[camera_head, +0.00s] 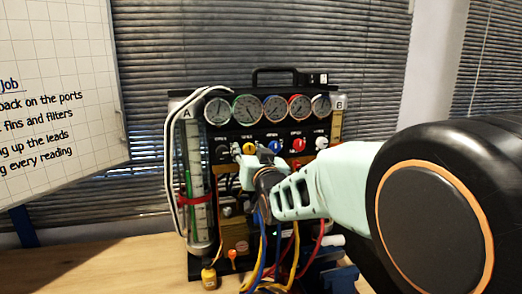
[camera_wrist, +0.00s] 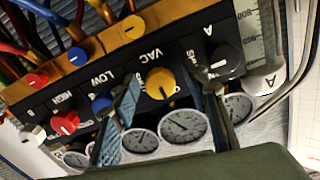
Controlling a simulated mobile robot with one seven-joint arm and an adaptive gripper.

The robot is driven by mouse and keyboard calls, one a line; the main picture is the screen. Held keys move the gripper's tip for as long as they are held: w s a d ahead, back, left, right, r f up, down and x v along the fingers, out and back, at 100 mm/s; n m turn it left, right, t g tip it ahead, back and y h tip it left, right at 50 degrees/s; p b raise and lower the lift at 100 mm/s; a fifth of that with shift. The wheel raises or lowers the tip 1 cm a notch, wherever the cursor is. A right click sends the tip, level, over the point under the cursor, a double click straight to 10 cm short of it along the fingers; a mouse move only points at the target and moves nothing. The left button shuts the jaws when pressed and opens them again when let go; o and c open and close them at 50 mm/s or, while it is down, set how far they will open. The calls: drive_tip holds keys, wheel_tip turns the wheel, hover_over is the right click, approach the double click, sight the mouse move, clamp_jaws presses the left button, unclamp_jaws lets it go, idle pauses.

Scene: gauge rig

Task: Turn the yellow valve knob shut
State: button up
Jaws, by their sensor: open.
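The yellow valve knob (camera_wrist: 160,83) sits on the rig's black panel (camera_wrist: 140,58), below the VAC label in the wrist view. In the head view the yellow knob (camera_head: 249,148) shows just above my gripper. My gripper (camera_wrist: 162,72) is open, with one finger on each side of the yellow knob in the wrist view. A gap shows between the knob and each finger; I cannot tell how deep the fingertips are. In the head view my gripper (camera_head: 262,175) is in front of the panel and covers part of it.
A blue knob (camera_wrist: 102,103) and a black knob (camera_wrist: 226,60) flank the yellow one. A red knob (camera_wrist: 65,122) and a white knob (camera_wrist: 33,135) are farther left. Gauges (camera_head: 246,108) line the rig's top. Coloured hoses (camera_head: 276,250) hang below, and a whiteboard (camera_head: 60,90) stands left.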

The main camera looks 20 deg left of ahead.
clamp_jaws()
drive_tip(key=shift+f+m+b, duration=0.15)
drive_tip(key=shift+m+b, duration=0.25)
drive_tip(key=shift+b, duration=0.35)
drive_tip(key=shift+f+m+b, duration=0.1)
drive_tip(key=shift+m+b, duration=0.5)
drive_tip(key=shift+b, duration=0.5)
drive_tip(key=m+b, duration=0.4)
drive_tip(key=b, duration=0.2)
drive_tip(key=m+b, duration=0.6)
drive_tip(key=b, duration=0.1)
drive_tip(key=shift+m, duration=0.3)
drive_tip(key=m+b, duration=0.2)
drive_tip(key=m, duration=0.3)
drive_tip(key=shift+r+b, duration=0.35)
drive_tip(key=shift+b, duration=0.05)
drive_tip(key=shift+m, duration=0.3)
